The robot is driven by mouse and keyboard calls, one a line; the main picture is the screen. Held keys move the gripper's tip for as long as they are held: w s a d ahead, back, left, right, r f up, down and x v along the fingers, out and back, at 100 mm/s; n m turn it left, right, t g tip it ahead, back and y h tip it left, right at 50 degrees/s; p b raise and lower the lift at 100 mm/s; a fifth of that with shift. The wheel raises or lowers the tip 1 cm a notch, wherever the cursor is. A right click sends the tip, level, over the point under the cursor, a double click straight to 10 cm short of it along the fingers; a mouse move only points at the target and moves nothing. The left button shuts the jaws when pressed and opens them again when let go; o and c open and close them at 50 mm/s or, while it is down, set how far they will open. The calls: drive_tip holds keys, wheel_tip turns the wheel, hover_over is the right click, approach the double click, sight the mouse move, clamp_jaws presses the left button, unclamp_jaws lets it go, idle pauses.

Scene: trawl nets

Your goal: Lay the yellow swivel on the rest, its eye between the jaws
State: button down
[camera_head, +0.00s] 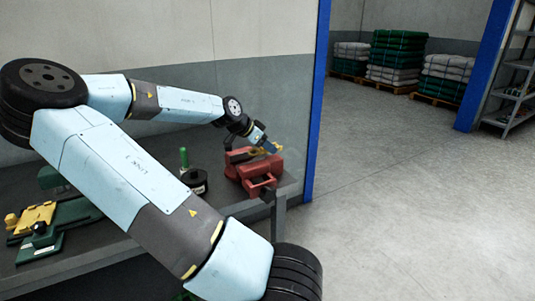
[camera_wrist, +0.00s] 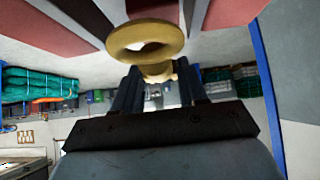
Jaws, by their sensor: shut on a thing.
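The yellow swivel (camera_wrist: 158,71) is held between the two dark fingers of my gripper (camera_wrist: 160,90) in the wrist view. Its round eye (camera_wrist: 113,38) points away from the palm, toward the red vise. In the head view my gripper (camera_head: 262,143) is at the top of the red vise (camera_head: 262,187), with a little yellow of the swivel showing beside it. In the wrist view the red vise parts (camera_wrist: 62,32) show left and right of the eye. The rest is not clearly made out, and I cannot tell whether the swivel touches it.
The vise stands at the right end of a grey bench (camera_head: 84,262). A black round base with a green post (camera_head: 185,160) stands left of it. A green and yellow fixture (camera_head: 38,215) lies farther left. The floor at right is clear.

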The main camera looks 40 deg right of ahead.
sight(267, 152)
drive_tip(key=shift+f, duration=1.55)
drive_tip(key=c, duration=0.6)
unclamp_jaws()
drive_tip(key=shift+f, duration=0.1)
drive_tip(key=v, duration=1.2)
